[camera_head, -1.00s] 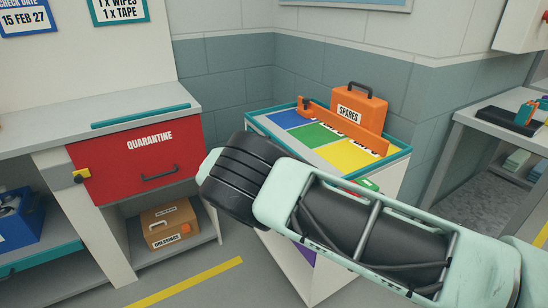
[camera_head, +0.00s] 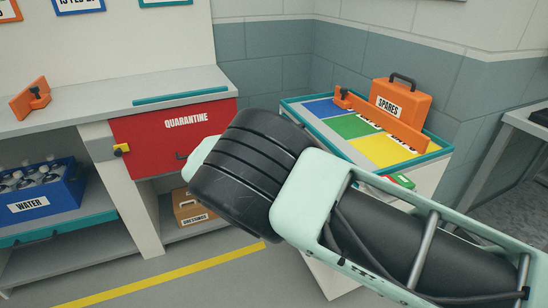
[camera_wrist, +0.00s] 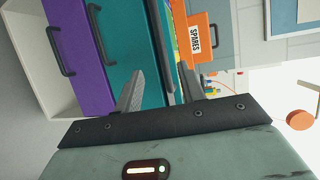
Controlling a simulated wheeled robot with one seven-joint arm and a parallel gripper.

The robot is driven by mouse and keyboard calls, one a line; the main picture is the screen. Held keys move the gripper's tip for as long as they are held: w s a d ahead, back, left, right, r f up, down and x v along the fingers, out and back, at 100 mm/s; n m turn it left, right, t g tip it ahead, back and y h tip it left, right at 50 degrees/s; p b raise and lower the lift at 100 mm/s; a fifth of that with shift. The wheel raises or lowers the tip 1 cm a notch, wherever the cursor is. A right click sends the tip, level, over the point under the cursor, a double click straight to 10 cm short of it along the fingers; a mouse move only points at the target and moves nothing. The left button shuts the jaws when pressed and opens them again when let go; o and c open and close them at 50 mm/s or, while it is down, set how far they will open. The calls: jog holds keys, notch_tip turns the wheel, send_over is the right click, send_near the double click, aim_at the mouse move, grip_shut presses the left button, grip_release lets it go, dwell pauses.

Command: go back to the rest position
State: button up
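My gripper (camera_wrist: 160,82) shows in the wrist view with its two dark fingers apart and nothing between them. Beyond the fingers are teal and purple drawer fronts with dark handles, and the orange SPARES case (camera_wrist: 197,38). In the head view my arm reaches in from the lower right, across the front of the sorting cabinet, its dark ribbed joint near the middle. My gripper is hidden in the head view.
The red QUARANTINE drawer (camera_head: 150,140) is left of my arm, partly covered by it. A blue WATER crate (camera_head: 45,192) stands on the lower left shelf. The cabinet top (camera_head: 445,148) carries the SPARES case (camera_head: 402,100). Open floor (camera_head: 215,287) lies at lower left.

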jog(key=s+d+r+m+g+y+p, duration=0.1)
jog(key=s+d+m+g+y, duration=0.1)
jog(key=s+d+m+g, duration=0.5)
jog(key=s+r+m+g+y+p, duration=0.1)
jog(key=s+r+m+y, duration=0.2)
jog(key=s+m, duration=0.6)
jog(key=s+d+r+m+g+y+p, duration=0.1)
jog(key=s+r+m+y+p, duration=0.1)
jog(key=s+r+m+y, duration=0.2)
jog(key=s+d+r+m+g+y+p, duration=0.1)
jog(key=s+r+m+y, duration=0.2)
jog(key=s+r+m, duration=0.5)
jog(key=s+m, duration=0.7)
jog(key=s, duration=0.5)
jog(key=shift+s+d+r+m+y+p, duration=0.2)
jog(key=shift+r+m+y+p, duration=0.1)
jog(key=shift+m+p, duration=0.1)
